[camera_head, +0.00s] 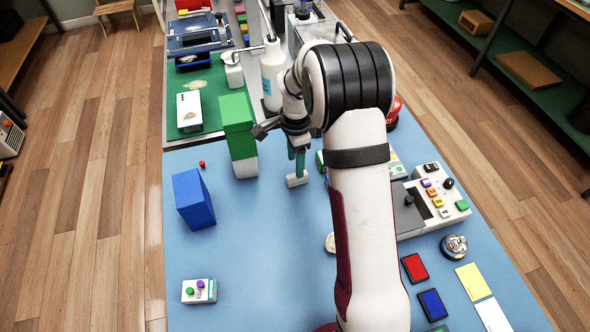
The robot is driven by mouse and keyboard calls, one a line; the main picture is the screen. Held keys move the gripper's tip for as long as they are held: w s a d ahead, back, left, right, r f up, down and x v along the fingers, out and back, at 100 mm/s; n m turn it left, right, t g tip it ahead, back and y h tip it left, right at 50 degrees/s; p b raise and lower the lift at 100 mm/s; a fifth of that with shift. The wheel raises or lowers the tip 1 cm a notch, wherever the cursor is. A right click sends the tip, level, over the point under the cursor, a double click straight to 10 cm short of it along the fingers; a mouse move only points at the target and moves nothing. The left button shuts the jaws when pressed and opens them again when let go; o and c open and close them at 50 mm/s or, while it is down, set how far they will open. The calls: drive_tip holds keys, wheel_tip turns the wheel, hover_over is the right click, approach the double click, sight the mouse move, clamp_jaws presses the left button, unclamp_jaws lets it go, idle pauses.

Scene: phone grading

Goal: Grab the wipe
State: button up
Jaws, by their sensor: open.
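No wipe can be made out for certain. A small pale, crumpled-looking patch (195,84) lies on the green mat at the back left. A pale rounded thing (330,243) shows beside my arm and is partly hidden by it. My gripper (283,135) is open at the middle of the table, just right of the green-and-white block. A teal upright piece with a white foot (297,180) shows directly below it; whether they touch cannot be told. My arm hides part of the table behind and under it.
A tall green-and-white block (238,140) and a blue block (193,199) stand left of my gripper. A white spray bottle (271,75) stands behind it. A control box (438,200) and coloured pads (414,268) lie right of my arm. The blue table's front left is mostly clear.

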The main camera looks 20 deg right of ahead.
drive_tip(key=f, duration=0.7)
drive_tip(key=shift+w+d+f, duration=0.1)
drive_tip(key=shift+d+f, duration=0.1)
drive_tip(key=shift+d, duration=0.05)
clamp_jaws()
